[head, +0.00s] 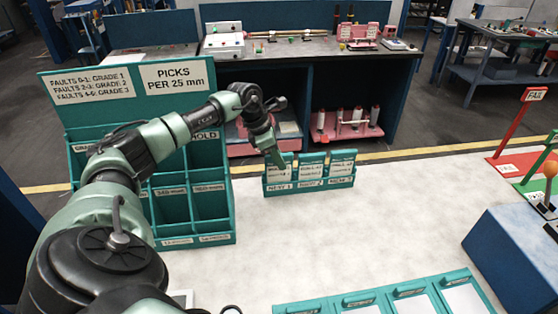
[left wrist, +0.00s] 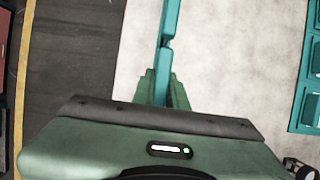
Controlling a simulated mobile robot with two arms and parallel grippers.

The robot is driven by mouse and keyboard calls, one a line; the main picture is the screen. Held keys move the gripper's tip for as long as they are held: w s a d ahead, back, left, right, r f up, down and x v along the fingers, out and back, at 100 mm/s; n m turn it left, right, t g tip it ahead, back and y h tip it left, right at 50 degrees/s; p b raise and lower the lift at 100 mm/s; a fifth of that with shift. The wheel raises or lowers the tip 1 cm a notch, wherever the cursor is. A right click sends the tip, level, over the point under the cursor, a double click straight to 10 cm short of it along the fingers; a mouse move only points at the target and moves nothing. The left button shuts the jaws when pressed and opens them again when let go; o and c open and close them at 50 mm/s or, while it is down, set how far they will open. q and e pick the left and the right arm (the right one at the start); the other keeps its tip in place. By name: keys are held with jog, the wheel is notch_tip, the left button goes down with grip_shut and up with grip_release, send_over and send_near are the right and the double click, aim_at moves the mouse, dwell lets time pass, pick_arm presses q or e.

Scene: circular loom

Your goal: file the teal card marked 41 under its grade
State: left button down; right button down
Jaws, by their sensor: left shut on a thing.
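A small teal rack (head: 310,184) stands on the pale table, with three teal-topped cards side by side and a label under each. My left gripper (head: 277,161) reaches down to the leftmost card (head: 280,174) and is shut on its top edge. In the left wrist view my left gripper (left wrist: 162,92) closes on a teal card, seen edge-on (left wrist: 161,75). The card appears to be still at the rack's left slot. I cannot read a 41 on any card. My right gripper is not in view.
A teal pigeonhole cabinet (head: 186,240) stands left, partly behind my arm; its sign (head: 94,85) lists faults 0-1 grade 1, 2-3 grade 2, 4-6 grade 3. A teal tray (head: 385,297) lies at the front. A blue box (head: 515,255) stands right. The middle table is clear.

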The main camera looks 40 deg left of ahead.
pick_arm(q)
jog(key=shift+r, duration=0.2)
jog(key=shift+r+p, duration=0.3)
jog(key=shift+r, duration=0.05)
notch_tip(320, 180, up, 6)
jog(key=p, duration=0.3)
jog(key=shift+f, duration=0.2)
